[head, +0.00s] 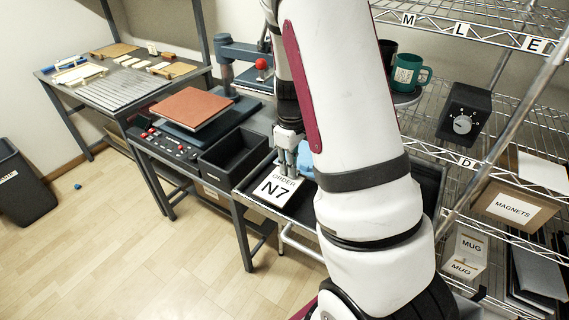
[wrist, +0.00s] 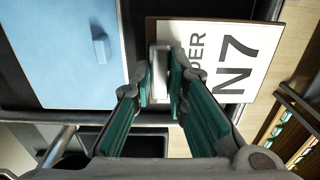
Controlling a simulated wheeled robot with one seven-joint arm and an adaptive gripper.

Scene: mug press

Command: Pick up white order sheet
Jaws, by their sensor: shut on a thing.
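The white order sheet (head: 272,189), marked "ORDER N7", lies at the left end of a dark tray-like cart top in the head view. In the wrist view the sheet (wrist: 228,62) shows on a brown-edged board, with part of its lettering hidden by my fingers. My gripper (head: 287,163) points down at the sheet's far edge. In the wrist view my gripper (wrist: 161,88) is shut on a small white upright tab at the sheet's edge. Whether the sheet is lifted clear of the cart cannot be told.
A light blue board (wrist: 65,50) with a small handle lies beside the sheet. A black open bin (head: 234,157) and a press with a red-brown plate (head: 192,108) stand on the bench to the left. Wire shelves with a green mug (head: 410,72) stand at the right.

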